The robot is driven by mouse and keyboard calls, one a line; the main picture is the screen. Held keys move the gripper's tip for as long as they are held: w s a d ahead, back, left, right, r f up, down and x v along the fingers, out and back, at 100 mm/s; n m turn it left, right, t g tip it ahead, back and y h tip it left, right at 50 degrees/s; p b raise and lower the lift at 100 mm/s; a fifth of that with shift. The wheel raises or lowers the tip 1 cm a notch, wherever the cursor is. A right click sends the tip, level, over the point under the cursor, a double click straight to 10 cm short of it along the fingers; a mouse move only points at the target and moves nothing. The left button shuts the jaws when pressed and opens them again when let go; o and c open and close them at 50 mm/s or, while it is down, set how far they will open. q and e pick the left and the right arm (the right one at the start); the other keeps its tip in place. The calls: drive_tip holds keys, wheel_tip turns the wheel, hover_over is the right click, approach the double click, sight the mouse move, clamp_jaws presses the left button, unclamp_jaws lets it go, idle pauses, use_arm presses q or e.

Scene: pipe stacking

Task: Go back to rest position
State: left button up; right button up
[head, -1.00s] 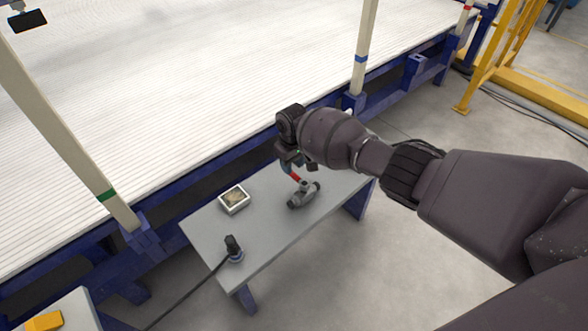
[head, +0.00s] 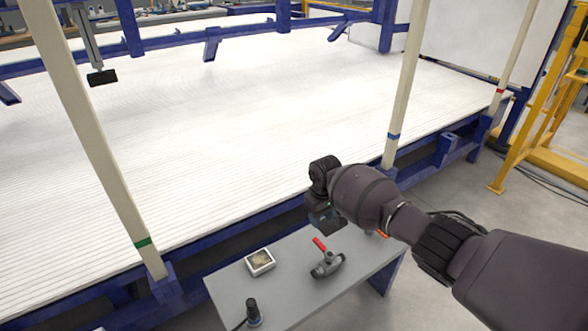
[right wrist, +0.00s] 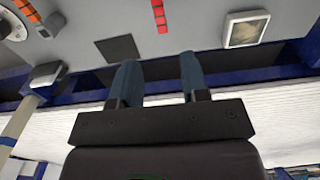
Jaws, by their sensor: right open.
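My right gripper (head: 325,218) is above the back edge of the small grey table (head: 232,290) in the head view. In the right wrist view its two fingers (right wrist: 157,75) are apart with nothing between them. The grey tool with a red part (head: 327,264) lies on the table just below and in front of the gripper, apart from it. My left gripper does not show in either view.
A small framed box (head: 260,262) and a black upright device (head: 253,312) stand on the table. Behind is a large white ribbed bed (head: 220,120) with blue edges and upright cream posts (head: 406,85). A yellow frame (head: 535,130) stands at the right.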

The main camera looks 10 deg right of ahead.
drive_tip(key=w+a+r+n+t+y, duration=0.2)
drive_tip(key=w+a+r+t, duration=0.5)
drive_tip(key=r, duration=0.1)
drive_tip(key=s+a+r+n+t+y+p, duration=0.1)
drive_tip(key=s+a+r+t+y+p, duration=0.25)
drive_tip(key=s, duration=0.55)
use_arm(q)
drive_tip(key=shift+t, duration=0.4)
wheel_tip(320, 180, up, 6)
drive_tip(key=p, duration=0.3)
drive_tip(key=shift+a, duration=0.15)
use_arm(e)
drive_tip(key=s+d+f+m+h, duration=0.1)
drive_tip(key=s+d, duration=0.4)
drive_tip(key=s, duration=0.9)
drive_tip(key=s+d+f+m+h, duration=0.2)
drive_tip(key=s+d+f, duration=0.3)
drive_tip(key=s, duration=0.9)
drive_tip(key=s+d+f+m+h, duration=0.2)
drive_tip(key=s+d, duration=0.3)
drive_tip(key=s, duration=0.9)
drive_tip(key=shift+s+f+m, duration=0.2)
drive_tip(key=shift+f+m, duration=0.1)
drive_tip(key=shift+f, duration=0.35)
